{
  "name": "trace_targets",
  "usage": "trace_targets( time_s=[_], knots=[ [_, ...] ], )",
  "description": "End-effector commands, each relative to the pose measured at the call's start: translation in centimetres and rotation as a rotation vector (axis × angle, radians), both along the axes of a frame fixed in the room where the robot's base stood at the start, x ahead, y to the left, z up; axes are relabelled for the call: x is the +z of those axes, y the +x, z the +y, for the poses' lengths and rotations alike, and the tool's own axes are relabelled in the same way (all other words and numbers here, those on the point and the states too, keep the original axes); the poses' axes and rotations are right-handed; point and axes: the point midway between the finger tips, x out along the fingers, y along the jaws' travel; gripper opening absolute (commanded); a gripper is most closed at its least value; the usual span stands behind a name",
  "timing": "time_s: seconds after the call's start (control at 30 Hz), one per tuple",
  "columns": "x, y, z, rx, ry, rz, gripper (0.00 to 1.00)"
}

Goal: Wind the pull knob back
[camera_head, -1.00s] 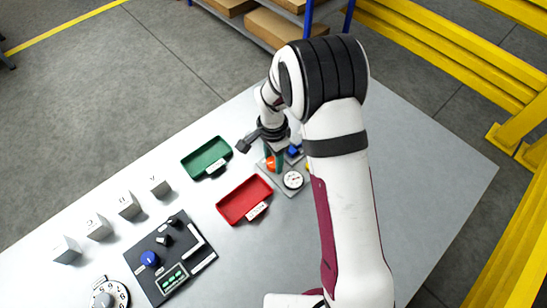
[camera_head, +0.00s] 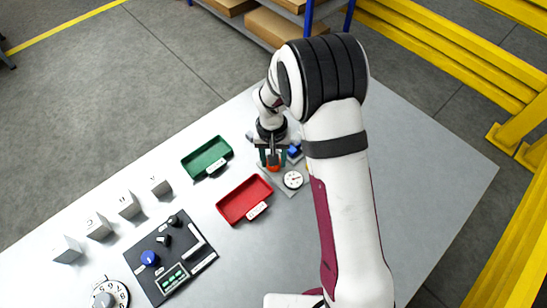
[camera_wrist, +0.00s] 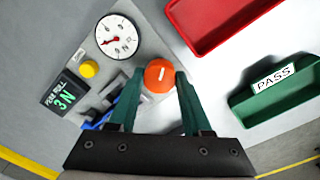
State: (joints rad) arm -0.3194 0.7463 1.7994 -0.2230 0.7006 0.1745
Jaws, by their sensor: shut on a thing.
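The pull knob (camera_wrist: 160,76) is round and orange-red with a short white mark on its face, on a grey plate (camera_wrist: 148,50). In the wrist view, the two green fingers of my gripper (camera_wrist: 161,82) are shut on it, one on each side. In the head view, my gripper (camera_head: 272,160) is over the knob (camera_head: 273,168), partly hiding it. A round white gauge with a red needle (camera_wrist: 117,37) is on the same plate. A dark display (camera_wrist: 66,97) labelled PEAK PULL reads 3N.
A yellow button (camera_wrist: 88,69) and a blue part (camera_wrist: 98,121) lie close by the knob. A red tray (camera_head: 244,201) and a green tray (camera_head: 206,157) stand left of the plate. A black control panel (camera_head: 170,258) is further left. The table's right side is clear.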

Motion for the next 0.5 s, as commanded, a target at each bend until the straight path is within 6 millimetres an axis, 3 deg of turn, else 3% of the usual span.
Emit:
trace_targets(
  time_s=[0.5],
  knots=[
    [0.02,-0.14,0.03,0.257,0.001,0.002,0.0]
  ],
)
